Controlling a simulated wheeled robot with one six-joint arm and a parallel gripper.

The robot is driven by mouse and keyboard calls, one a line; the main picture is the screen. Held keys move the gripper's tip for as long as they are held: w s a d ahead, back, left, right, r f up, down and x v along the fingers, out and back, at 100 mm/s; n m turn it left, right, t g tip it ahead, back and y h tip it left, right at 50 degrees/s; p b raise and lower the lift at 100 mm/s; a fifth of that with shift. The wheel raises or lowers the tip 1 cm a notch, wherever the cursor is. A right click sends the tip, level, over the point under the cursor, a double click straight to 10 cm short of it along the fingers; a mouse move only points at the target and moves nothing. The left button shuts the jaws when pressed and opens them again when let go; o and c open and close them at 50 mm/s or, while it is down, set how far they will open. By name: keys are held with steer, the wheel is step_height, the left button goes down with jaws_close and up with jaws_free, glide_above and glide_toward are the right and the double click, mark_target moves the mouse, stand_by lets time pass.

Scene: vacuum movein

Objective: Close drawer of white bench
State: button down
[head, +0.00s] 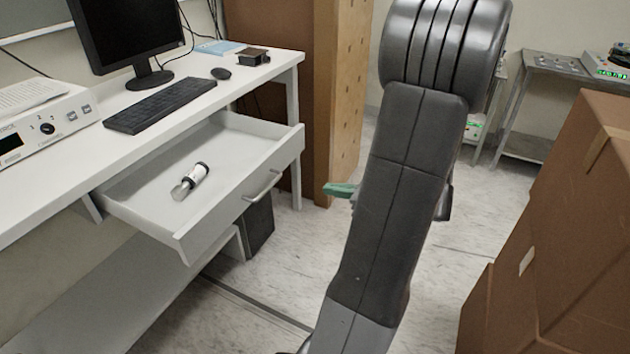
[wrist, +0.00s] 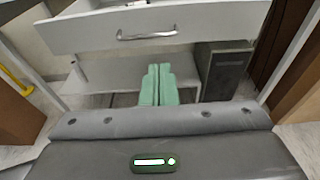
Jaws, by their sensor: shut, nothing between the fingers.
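The white bench (head: 130,122) stands on the left in the head view. Its drawer (head: 243,199) is pulled well out, with a silver handle (head: 263,186) on the front. A small cylinder with a white label (head: 196,175) lies inside the drawer. In the wrist view the drawer front (wrist: 225,21) and its handle (wrist: 146,35) are at the top. My gripper (wrist: 159,70) has green fingers, shut together and empty, pictured below the handle and apart from it. In the head view a green fingertip (head: 338,189) shows to the right of the drawer; my arm hides the rest.
A monitor, a keyboard (head: 160,104), a mouse (head: 221,73) and an instrument (head: 45,125) are on the bench top. A dark box (head: 257,225) stands below. Cardboard boxes (head: 560,220) rise at the right. A brown panel (head: 335,100) stands behind. Floor (head: 270,275) before the drawer is clear.

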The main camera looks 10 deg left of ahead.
steer(key=b+x, duration=0.1)
steer(key=x, duration=1.2)
steer(key=shift+a, duration=0.1)
glide_toward(200, 155)
steer(key=a, duration=0.2)
steer(key=s+a+r, duration=0.1)
steer(key=a, duration=0.1)
steer(key=s+a, duration=0.1)
steer(key=a, duration=0.1)
steer(key=shift+r, duration=0.3)
steer(key=shift+a, duration=0.15)
steer(key=shift+r, duration=0.2)
steer(key=shift+w+r+p, duration=0.1)
steer(key=shift+p, duration=0.2)
